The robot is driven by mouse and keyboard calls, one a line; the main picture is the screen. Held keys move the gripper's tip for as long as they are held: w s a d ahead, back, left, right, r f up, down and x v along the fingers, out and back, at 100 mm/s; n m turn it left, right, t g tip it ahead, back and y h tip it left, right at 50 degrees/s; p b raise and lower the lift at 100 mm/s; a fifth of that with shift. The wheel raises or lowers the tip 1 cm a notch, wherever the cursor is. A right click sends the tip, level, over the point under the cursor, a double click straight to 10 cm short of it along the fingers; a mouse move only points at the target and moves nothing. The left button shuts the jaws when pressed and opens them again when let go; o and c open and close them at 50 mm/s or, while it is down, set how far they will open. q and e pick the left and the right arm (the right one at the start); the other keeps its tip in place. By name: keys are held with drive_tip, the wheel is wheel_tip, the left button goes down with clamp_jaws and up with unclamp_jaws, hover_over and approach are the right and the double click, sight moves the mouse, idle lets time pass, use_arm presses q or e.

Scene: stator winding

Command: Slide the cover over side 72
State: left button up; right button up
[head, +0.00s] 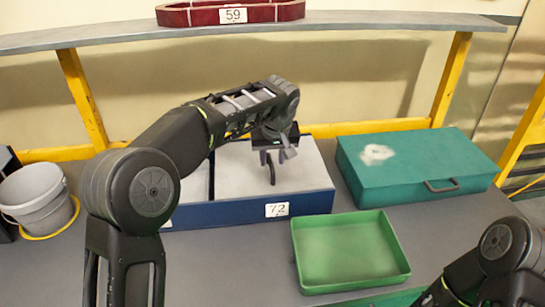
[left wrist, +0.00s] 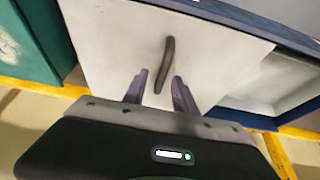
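A blue box (head: 240,212) with a white label 72 (head: 277,210) on its front right stands on the bench. A pale grey cover (head: 300,165) lies over its right part, the side with label 72; it also shows in the left wrist view (left wrist: 115,45). The left part (head: 190,186) is uncovered, seen as an open compartment (left wrist: 270,80) in the left wrist view. A dark curved handle (left wrist: 167,62) stands on the cover. My left gripper (left wrist: 160,90) is open, its fingers either side of the handle's near end, not clamped. My right gripper is out of view.
A green tray (head: 350,282) lies front right of the box. A teal case (head: 410,185) stands close to its right. A grey bucket (head: 38,198) is at far left. A red tray labelled 59 (head: 200,14) sits on the shelf (head: 350,20) above.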

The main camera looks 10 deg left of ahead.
use_arm(q)
drive_tip(key=shift+r, duration=0.1)
drive_tip(key=b+v, duration=0.1)
drive_tip(key=v, duration=0.6)
drive_tip(key=shift+s+d+r, duration=0.1)
drive_tip(key=shift+s+r, duration=0.05)
drive_tip(key=shift+r, duration=0.15)
